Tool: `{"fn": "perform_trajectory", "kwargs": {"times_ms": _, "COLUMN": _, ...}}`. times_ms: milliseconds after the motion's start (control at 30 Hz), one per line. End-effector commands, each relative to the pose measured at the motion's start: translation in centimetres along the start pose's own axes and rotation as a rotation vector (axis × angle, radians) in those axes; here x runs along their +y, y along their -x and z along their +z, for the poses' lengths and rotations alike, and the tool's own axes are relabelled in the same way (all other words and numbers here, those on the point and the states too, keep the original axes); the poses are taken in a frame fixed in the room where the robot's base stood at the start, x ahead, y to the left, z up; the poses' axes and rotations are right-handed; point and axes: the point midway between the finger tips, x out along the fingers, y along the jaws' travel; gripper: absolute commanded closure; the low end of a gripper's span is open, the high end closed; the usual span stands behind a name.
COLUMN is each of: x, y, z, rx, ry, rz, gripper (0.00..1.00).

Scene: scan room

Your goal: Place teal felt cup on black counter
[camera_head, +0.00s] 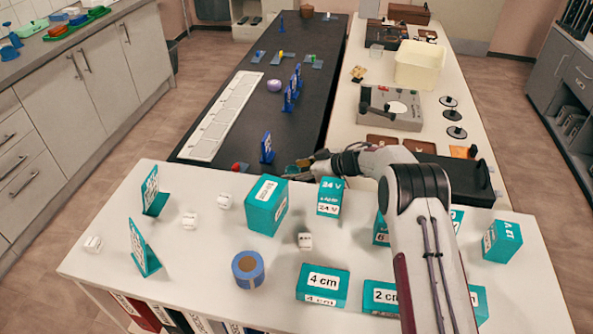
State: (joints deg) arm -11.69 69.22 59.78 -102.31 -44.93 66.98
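The black counter (228,102) runs away from me through the middle of the view. My gripper (302,169) is small and partly hidden at its near end, close to where the white table begins. A small dull greenish patch shows at the fingers, too small to tell what it is. I cannot make out a teal felt cup for certain. A blue round piece with a brown centre (248,269) stands on the white table, well nearer than my gripper. Whether the fingers are open or shut does not show.
Several teal labelled boxes, one a tall block (266,205), and white dice (224,201) stand on the white table (205,255). A blue upright stand (267,148) and small red piece are left of my gripper. A white tray strip (222,115) lines the black counter's left side.

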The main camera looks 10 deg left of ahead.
Motion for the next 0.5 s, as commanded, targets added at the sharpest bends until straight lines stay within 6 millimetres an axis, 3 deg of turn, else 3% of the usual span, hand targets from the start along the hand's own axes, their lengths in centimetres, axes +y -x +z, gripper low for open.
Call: {"fn": "perform_trajectory", "kwargs": {"times_ms": 500, "x": 0.1, "y": 1.3, "z": -0.3, "rx": 0.0, "ry": 0.0, "rz": 0.001, "gripper": 0.48}}
